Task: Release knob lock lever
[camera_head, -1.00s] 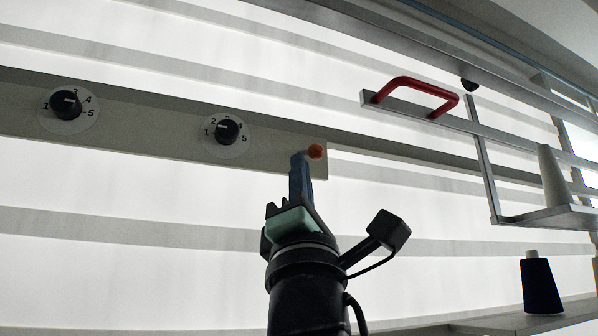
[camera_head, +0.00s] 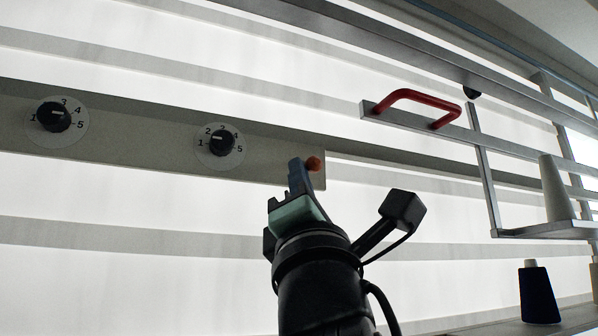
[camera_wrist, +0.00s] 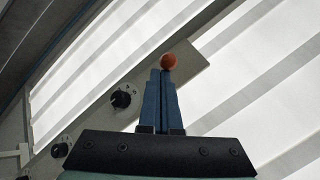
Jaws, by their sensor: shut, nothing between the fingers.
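An orange-red ball (camera_head: 313,164) sits at the right end of a grey panel strip. It looks like the end of the lock lever; any arm behind it is hidden. My gripper (camera_head: 296,164) is shut and empty, its blue fingers pointing up at the left side of the ball. In the wrist view the ball (camera_wrist: 168,61) shows just past the fingertips (camera_wrist: 160,74). I cannot tell whether they touch. Two black knobs on numbered dials stand on the strip, one nearer the ball (camera_head: 222,143) and one farther left (camera_head: 54,117).
A red handle (camera_head: 417,100) is fixed to a metal rail at upper right. A white cone (camera_head: 556,190) stands on a metal shelf at the right, with a dark spool (camera_head: 538,292) below it. The space left of my gripper, below the panel strip (camera_head: 120,145), looks clear.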

